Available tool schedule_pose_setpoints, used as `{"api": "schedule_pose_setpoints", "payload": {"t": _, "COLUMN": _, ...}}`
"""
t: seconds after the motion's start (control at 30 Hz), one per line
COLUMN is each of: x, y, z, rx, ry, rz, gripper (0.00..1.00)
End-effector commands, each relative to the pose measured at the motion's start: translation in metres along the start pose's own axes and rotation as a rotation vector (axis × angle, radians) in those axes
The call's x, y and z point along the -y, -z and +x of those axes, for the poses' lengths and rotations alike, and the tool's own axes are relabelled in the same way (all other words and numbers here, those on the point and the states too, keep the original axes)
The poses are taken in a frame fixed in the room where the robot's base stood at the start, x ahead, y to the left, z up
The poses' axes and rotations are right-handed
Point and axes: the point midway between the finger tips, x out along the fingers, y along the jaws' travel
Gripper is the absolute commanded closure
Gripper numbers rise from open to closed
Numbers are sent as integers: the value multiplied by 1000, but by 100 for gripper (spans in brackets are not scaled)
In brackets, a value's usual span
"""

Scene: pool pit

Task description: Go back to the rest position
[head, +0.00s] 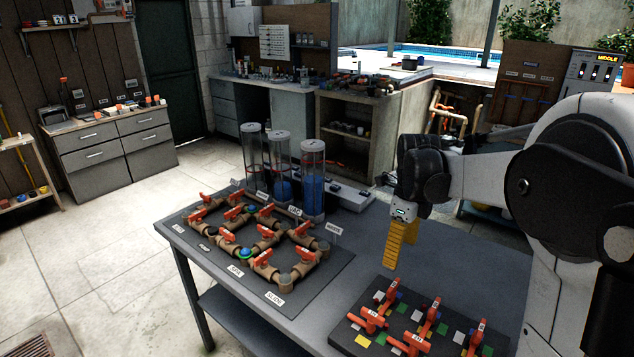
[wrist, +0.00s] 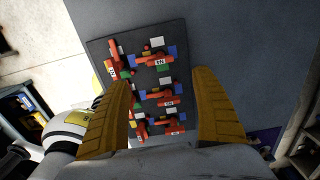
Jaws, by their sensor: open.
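My gripper (head: 402,248) hangs above the grey table in the head view, its yellow fingers pointing down. In the wrist view my gripper (wrist: 165,120) has its two yellow fingers spread wide apart with nothing between them. Below them is a dark board (wrist: 97,48) with several red-orange valve handles and coloured squares. The same board (head: 345,335) lies at the front right of the table in the head view, and the fingers are apart from it.
The table (head: 205,275) also bears a dark mat (head: 325,272) with brown pipes and red valves. Several clear cylinders (head: 313,150) with some blue content stand behind it. Open floor (head: 95,265) lies to the left. Drawers (head: 110,150) stand at the wall.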

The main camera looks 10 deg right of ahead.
Motion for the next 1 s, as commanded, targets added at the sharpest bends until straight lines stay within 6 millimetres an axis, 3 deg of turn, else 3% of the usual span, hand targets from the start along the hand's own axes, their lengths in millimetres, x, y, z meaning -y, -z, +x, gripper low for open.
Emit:
{"api": "schedule_pose_setpoints", "payload": {"t": 0.17, "x": -18, "y": 0, "z": -12, "rx": 22, "ry": 34, "rz": -159, "gripper": 24}}
{"api": "schedule_pose_setpoints", "payload": {"t": 0.27, "x": -48, "y": 2, "z": -29, "rx": 49, "ry": 96, "rz": -427, "gripper": 24}}
{"api": "schedule_pose_setpoints", "payload": {"t": 0.5, "x": -137, "y": 17, "z": -55, "rx": 48, "ry": 348, "rz": -1289, "gripper": 24}}
{"api": "schedule_pose_setpoints", "payload": {"t": 0.7, "x": -197, "y": 37, "z": -49, "rx": -73, "ry": 584, "rz": -1939, "gripper": 24}}
{"api": "schedule_pose_setpoints", "payload": {"t": 0.8, "x": -215, "y": 43, "z": -42, "rx": -152, "ry": 675, "rz": -2165, "gripper": 24}}
{"api": "schedule_pose_setpoints", "payload": {"t": 1.0, "x": -231, "y": 49, "z": -34, "rx": -250, "ry": 764, "rz": -2379, "gripper": 24}}
